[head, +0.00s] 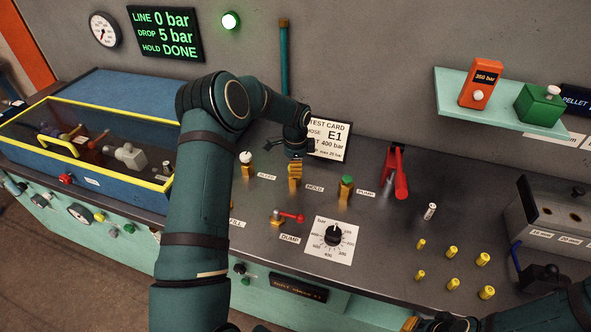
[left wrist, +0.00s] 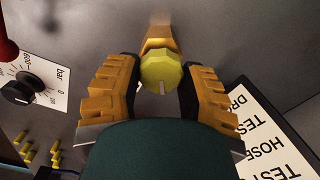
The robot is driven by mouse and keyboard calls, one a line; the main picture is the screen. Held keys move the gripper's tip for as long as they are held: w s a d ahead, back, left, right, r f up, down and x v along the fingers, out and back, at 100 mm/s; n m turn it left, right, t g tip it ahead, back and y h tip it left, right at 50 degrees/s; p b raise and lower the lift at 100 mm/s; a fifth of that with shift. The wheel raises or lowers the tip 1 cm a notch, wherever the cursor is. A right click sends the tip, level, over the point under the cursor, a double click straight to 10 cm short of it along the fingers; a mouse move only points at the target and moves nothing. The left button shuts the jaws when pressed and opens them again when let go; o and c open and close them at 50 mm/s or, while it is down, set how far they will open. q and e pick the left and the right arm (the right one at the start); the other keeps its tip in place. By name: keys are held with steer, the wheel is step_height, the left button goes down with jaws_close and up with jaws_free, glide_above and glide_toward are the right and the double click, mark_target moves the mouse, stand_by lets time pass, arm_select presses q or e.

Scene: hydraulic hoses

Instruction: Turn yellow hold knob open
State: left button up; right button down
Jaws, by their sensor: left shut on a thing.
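The yellow hold knob (left wrist: 160,68) shows in the left wrist view, faceted, with a pale line on its face. It sits on a brass-coloured valve body (left wrist: 158,38). My left gripper (left wrist: 158,78) has one finger on each side of the knob and is shut on it. In the head view, my left gripper (head: 295,170) reaches down from above at the HOLD label (head: 315,188), and its fingers and wrist hide the knob there. My right gripper (head: 440,323) shows only in part at the bottom edge, away from the knob; its fingers are unclear.
A white-topped valve (head: 246,163) stands left of the hold valve, and a green-topped one (head: 346,188) right. A red lever (head: 292,217) and pressure dial (head: 334,236) are in front. The test card (head: 333,138) stands close behind. The display (head: 165,34) reads HOLD DONE, line 0 bar.

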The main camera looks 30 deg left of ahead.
arm_select(q)
steer(key=n+b, duration=0.1)
steer(key=n, duration=0.4)
steer(key=shift+f+n+b, duration=0.1)
steer(key=shift+n+b, duration=0.2)
steer(key=n, duration=0.5)
steer(key=shift+a+b, duration=0.1)
steer(key=shift+b, duration=0.25)
steer(key=shift+n, duration=0.3)
steer(key=o, duration=1.2)
steer(key=shift+r, duration=0.2)
step_height(320, 180, up, 12)
steer(key=shift+f, duration=0.15)
